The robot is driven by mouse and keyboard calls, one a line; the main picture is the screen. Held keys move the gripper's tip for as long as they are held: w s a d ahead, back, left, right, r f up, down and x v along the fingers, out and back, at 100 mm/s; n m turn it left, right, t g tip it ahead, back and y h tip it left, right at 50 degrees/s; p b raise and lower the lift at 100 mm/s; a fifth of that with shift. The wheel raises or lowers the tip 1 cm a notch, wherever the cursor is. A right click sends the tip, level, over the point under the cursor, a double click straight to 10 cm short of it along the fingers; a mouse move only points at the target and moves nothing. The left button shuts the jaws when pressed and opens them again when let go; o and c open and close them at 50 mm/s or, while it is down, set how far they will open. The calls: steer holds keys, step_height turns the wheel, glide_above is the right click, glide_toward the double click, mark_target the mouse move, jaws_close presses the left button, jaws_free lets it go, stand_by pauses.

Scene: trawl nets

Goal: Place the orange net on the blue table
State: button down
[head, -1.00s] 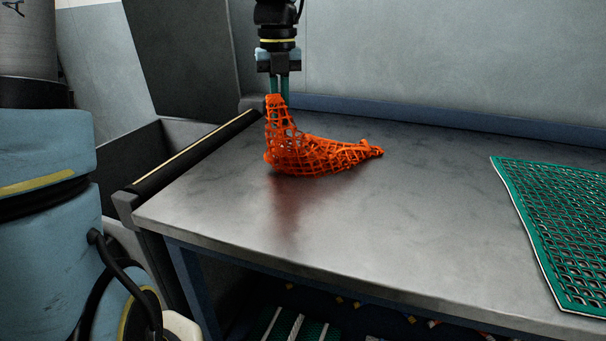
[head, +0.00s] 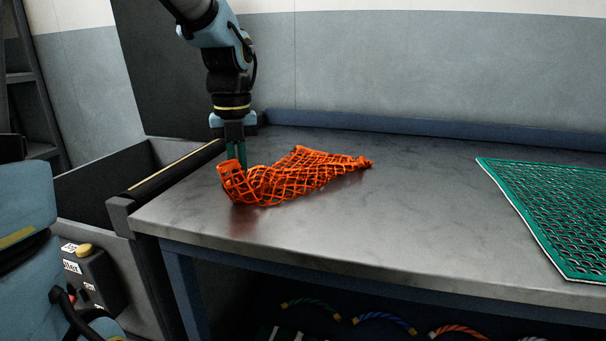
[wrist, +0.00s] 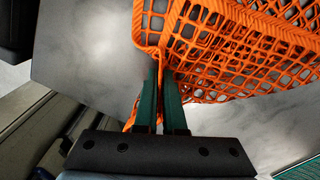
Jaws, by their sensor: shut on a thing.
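The orange net (head: 290,182) lies on the metal top of the blue-framed table (head: 400,215), near its left end. Its right part rests on the surface and its left end is bunched up at my gripper (head: 237,163). My gripper points down with its green fingers closed on that left end. In the wrist view the net (wrist: 235,45) spreads ahead and to the right of the fingers (wrist: 160,85), with a strand running between and beside them. The fingertips are partly hidden by the net in the head view.
A green mesh mat (head: 550,205) lies on the right of the table. A dark roller bar (head: 175,172) and a grey bin (head: 100,185) adjoin the left edge. A raised blue edge (head: 400,125) runs along the back. The middle of the tabletop is clear.

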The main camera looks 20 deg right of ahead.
steer(key=c, duration=0.6)
jaws_free()
steer(key=r+p, duration=0.1)
steer(key=p, duration=0.1)
steer(key=a+r+p, duration=0.1)
steer(key=r+p, duration=0.1)
steer(key=shift+s, duration=0.2)
step_height(320, 180, up, 7)
steer(key=s+a+p, duration=0.1)
steer(key=a+p, duration=0.1)
steer(key=p, duration=0.7)
steer(key=shift+a+r+p, duration=0.15)
steer(key=shift+a+p, duration=0.25)
steer(key=shift+s+a+f, duration=0.1)
steer(key=shift+s+f, duration=0.05)
steer(key=shift+f, duration=0.1)
steer(key=shift+c, duration=1.1)
steer(key=s+f, duration=0.1)
steer(key=s+a+f, duration=0.1)
steer(key=s+f, duration=0.1)
steer(key=shift+s+a+f, duration=0.2)
steer(key=shift+a+f, duration=0.05)
steer(key=shift+a, duration=0.15)
steer(key=c, duration=0.6)
step_height(320, 180, down, 2)
steer(key=shift+f, duration=0.1)
jaws_close()
steer(key=shift+f, duration=0.3)
